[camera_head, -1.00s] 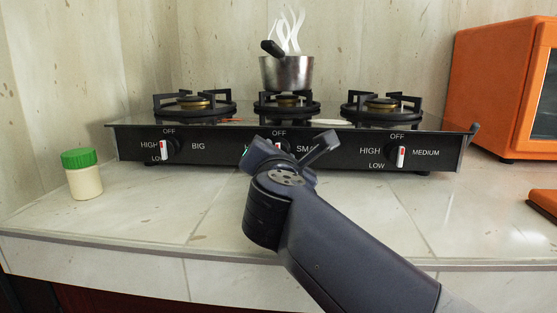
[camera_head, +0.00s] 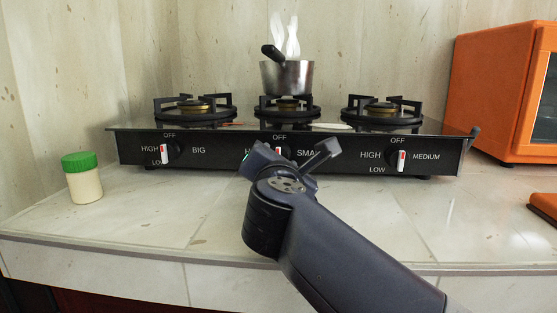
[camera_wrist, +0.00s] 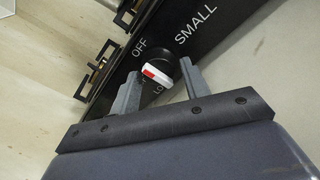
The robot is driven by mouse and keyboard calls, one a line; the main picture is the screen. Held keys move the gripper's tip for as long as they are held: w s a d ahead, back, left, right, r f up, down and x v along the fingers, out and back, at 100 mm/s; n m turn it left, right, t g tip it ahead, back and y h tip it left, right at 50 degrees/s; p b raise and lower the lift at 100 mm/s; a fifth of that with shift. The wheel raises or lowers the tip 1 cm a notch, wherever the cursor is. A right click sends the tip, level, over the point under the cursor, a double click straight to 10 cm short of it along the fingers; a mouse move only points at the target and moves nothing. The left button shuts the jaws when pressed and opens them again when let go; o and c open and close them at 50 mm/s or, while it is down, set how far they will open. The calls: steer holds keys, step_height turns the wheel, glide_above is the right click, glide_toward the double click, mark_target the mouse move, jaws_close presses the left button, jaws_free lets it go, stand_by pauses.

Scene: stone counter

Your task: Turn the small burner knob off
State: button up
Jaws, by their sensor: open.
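The small burner's knob (camera_head: 279,152) is on the stove's front panel, below OFF and left of the SMALL label. My gripper (camera_head: 290,153) is open in front of the panel. In the wrist view its two grey fingers (camera_wrist: 158,79) stand on either side of the knob. I cannot tell whether they touch it. The left finger hides the HIGH label.
The black stove (camera_head: 222,154) also has a BIG knob (camera_head: 166,153) and a MEDIUM knob (camera_head: 401,160). A steaming pot (camera_head: 287,76) stands on the middle burner. A green-lidded jar (camera_head: 82,180) is at left, an orange oven (camera_head: 497,92) at right.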

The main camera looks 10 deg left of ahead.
steer(key=s, duration=0.3)
steer(key=s+p, duration=0.1)
steer(key=s, duration=0.1)
steer(key=s+d, duration=0.1)
steer(key=s, duration=0.2)
steer(key=shift+s+d+r+p, duration=0.1)
steer(key=shift+s+r+p, duration=0.1)
steer(key=shift+s+p, duration=0.2)
steer(key=shift+s+d, duration=0.2)
steer(key=shift+s, duration=0.5)
steer(key=shift+w+f, duration=0.1)
steer(key=shift+w, duration=0.05)
steer(key=w, duration=0.3)
steer(key=w+a+b, duration=0.1)
steer(key=w, duration=0.3)
steer(key=w+b, duration=0.1)
steer(key=w, duration=0.2)
steer(key=shift+w+a+f, duration=0.1)
steer(key=shift+w+a, duration=0.1)
steer(key=shift+a, duration=0.15)
